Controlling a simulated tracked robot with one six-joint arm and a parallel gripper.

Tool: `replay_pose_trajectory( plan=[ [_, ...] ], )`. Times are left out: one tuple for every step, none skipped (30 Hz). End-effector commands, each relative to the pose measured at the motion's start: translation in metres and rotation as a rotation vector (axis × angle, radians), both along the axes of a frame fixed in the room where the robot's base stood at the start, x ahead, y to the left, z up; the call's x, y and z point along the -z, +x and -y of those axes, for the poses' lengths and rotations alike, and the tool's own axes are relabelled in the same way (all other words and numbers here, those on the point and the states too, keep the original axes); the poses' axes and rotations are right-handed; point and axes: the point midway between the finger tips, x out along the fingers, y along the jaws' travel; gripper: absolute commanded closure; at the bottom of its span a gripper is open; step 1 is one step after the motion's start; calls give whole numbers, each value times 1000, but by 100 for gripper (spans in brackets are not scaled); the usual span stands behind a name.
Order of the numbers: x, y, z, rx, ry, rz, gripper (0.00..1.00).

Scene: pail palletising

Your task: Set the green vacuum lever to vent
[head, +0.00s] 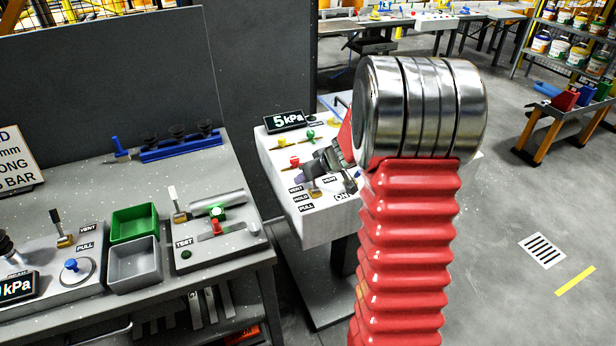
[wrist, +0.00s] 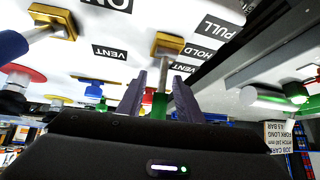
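The green vacuum lever (wrist: 159,104) shows in the wrist view, its metal shaft rising from a brass-coloured base beside the PULL, HOLD and VENT labels. The shaft leans toward the VENT side. My gripper (wrist: 162,88) has a finger on each side of the green grip, with narrow gaps showing, so it looks open around the lever. In the head view my gripper (head: 318,166) is over the white panel (head: 325,222), above the lever's brass base (head: 314,191). The lever's grip is hidden there by my gripper.
A second lever with a blue grip (wrist: 12,45) stands close by, near the ON label. Red, yellow and green knobs sit farther back on the panel, below a 5 kPa display (head: 285,121). A grey bench (head: 75,210) with green and grey bins stands at left.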

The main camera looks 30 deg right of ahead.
Motion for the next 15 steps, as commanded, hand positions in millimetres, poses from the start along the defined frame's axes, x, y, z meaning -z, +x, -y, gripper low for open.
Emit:
replay_pose_trajectory(
  plan=[
    [0,0,0,0,0,1,68],
    [0,0,0,0,0,1,68],
    [-1,0,0,-1,-1,1,68],
    [-1,0,0,-1,-1,1,68],
    [-1,0,0,-1,-1,1,68],
    [-1,0,0,-1,-1,1,68],
    [-2,0,0,-1,-1,2,68],
    [-2,0,0,-1,-1,2,68],
    [-3,-1,0,0,0,2,68],
    [-4,-2,0,1,-1,2,68],
    [-6,-3,1,1,-1,2,68],
    [-8,-5,1,1,-1,3,68],
    [-10,-6,1,1,-2,4,68],
    [-13,-8,2,1,-2,4,68],
    [-16,-11,2,0,-3,4,68]
  ],
)
